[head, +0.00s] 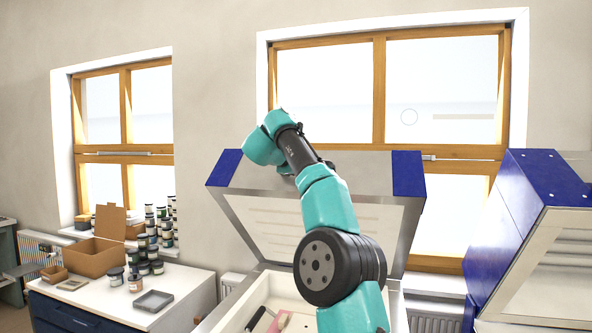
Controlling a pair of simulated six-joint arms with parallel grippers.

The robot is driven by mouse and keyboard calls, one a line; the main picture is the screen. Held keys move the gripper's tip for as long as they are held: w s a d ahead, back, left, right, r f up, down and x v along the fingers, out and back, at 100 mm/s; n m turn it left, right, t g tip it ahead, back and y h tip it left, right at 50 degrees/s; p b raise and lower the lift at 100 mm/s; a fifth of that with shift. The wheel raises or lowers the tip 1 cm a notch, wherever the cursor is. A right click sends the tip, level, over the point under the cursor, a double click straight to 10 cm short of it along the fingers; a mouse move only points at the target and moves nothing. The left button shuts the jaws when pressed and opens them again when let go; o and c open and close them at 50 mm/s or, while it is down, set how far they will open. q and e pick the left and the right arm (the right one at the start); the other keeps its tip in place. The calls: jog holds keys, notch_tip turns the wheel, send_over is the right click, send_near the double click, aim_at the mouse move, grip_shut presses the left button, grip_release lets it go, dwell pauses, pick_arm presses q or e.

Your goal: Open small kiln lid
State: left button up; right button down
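A kiln (237,313) stands in the middle of the head view, with blue corners on its lid (408,173). The lid is raised and tilted back, with its pale inner face and grey rim showing. One teal and black arm of mine, apparently the right, rises from the bottom in front of the kiln and covers part of the lid and opening. Its gripper fingers cannot be seen, so any contact with the lid cannot be told. My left gripper is out of view.
A black-handled tool (255,318) and a pinkish item (279,321) show at the kiln opening. A larger blue and white kiln (505,230) stands at right. At left, a bench holds a cardboard box (95,257), several jars (135,283) and a grey tray (153,301). Windows are behind.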

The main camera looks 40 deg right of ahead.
jog(key=shift+w+d+r, duration=0.1)
dwell(0.4)
jog(key=c, duration=1)
grip_release()
jog(key=v, duration=1.7)
jog(key=shift+r, duration=0.1)
